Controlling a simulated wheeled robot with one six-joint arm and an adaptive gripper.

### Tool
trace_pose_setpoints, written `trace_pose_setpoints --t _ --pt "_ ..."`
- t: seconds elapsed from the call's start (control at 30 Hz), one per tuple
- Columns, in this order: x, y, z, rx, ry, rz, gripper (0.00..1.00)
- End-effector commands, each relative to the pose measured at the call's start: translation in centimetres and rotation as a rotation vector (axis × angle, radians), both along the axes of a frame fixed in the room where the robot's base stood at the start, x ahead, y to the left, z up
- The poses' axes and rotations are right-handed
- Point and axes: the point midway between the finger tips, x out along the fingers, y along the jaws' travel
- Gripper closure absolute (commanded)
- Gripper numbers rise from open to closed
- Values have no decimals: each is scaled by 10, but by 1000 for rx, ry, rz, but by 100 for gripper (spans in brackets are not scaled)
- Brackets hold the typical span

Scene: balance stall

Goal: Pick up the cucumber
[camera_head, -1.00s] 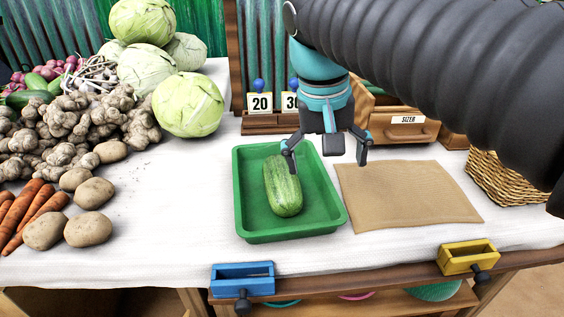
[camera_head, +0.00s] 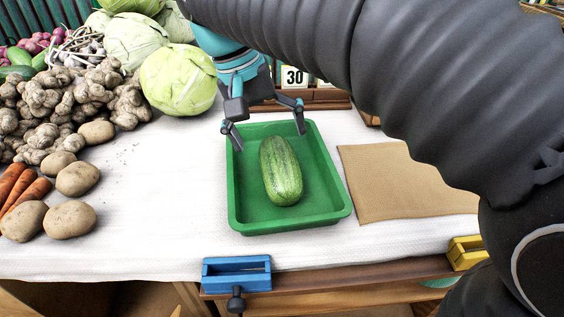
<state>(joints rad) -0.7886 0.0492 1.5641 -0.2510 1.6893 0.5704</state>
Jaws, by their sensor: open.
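A green striped cucumber (camera_head: 281,171) lies lengthwise in a green tray (camera_head: 330,208) on the white-covered table. My gripper (camera_head: 268,139) is open and empty, above the far end of the tray. One finger is over the tray's far left corner and the other over its far edge. The cucumber's far end appears just below and between the fingers in the picture. I cannot tell the exact height of the fingers above it.
Potatoes (camera_head: 77,179), carrots, ginger and cabbages (camera_head: 178,80) crowd the left side. A brown mat (camera_head: 405,183) lies right of the tray. A blue box (camera_head: 237,274) and a yellow box (camera_head: 466,252) sit at the front edge. Number cards (camera_head: 294,77) stand behind.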

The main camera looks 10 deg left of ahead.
Motion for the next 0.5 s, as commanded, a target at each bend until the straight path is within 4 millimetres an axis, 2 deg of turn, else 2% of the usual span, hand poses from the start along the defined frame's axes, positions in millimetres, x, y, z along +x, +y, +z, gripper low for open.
trace_pose_setpoints --t 0.23,0.5 --pt "0 -5 -15 0 0 -2 0" --pt "-5 -15 -50 0 1 -3 0"
